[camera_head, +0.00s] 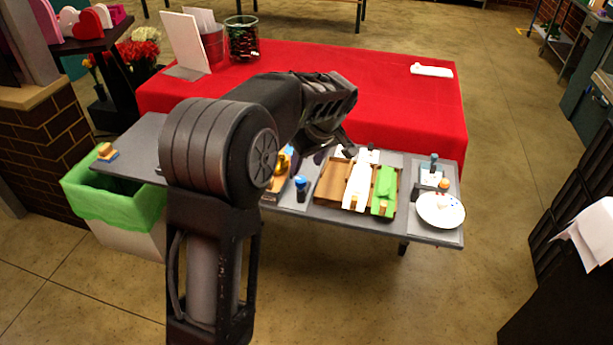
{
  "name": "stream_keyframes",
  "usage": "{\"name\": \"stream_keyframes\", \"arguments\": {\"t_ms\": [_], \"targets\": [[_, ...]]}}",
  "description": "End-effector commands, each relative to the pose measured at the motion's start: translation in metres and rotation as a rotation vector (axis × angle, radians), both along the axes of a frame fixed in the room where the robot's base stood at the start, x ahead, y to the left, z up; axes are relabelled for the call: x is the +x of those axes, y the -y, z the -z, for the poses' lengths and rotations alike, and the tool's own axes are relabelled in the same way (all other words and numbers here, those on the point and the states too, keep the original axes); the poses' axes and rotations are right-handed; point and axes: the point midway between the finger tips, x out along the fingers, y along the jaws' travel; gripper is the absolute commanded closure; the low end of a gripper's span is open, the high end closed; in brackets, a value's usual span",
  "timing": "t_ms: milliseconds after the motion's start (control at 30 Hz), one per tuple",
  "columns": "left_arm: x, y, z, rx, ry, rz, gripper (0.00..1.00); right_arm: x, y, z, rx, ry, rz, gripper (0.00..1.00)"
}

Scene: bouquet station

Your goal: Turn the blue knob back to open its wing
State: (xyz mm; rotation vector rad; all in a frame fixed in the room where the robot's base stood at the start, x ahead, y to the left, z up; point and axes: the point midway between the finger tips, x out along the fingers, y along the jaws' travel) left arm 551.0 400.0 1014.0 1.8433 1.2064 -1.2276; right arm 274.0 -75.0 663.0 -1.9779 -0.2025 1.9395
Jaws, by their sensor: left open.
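A blue knob (301,183) stands upright on a grey panel at the front of the narrow grey table (430,234), left of a wooden tray (331,183). A second, darker blue-teal knob (434,158) stands on the right panel, near an orange knob (444,185). I cannot tell which part is the blue knob's wing. My left gripper (335,146) is open above the back of the wooden tray, up and right of the nearer blue knob and apart from it. My left arm hides the table left of that knob. My right gripper is not in view.
The tray holds a white piece (358,185) and a green piece (385,186). A white plate (441,210) lies at the right end. A yellow-orange item (283,163) is partly hidden by my arm. Behind is a red-covered table (400,105); a green-lined bin (110,205) stands left.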

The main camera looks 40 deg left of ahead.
Motion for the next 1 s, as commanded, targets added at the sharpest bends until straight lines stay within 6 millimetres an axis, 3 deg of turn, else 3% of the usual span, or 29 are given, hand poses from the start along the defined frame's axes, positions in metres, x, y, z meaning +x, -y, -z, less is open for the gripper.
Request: {"name": "stream_keyframes", "arguments": {"t_ms": [267, 700, 1000], "targets": [[0.002, -0.003, 0.011, 0.0, -0.003, 0.003, 0.5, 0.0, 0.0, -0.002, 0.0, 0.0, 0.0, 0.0], [0.011, -0.024, 0.067, 0.0, -0.004, 0.003, 0.5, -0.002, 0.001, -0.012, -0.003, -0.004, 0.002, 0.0], [0.012, -0.026, 0.074, -0.002, -0.001, 0.004, 0.5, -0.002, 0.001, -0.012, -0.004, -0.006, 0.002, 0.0]]}}
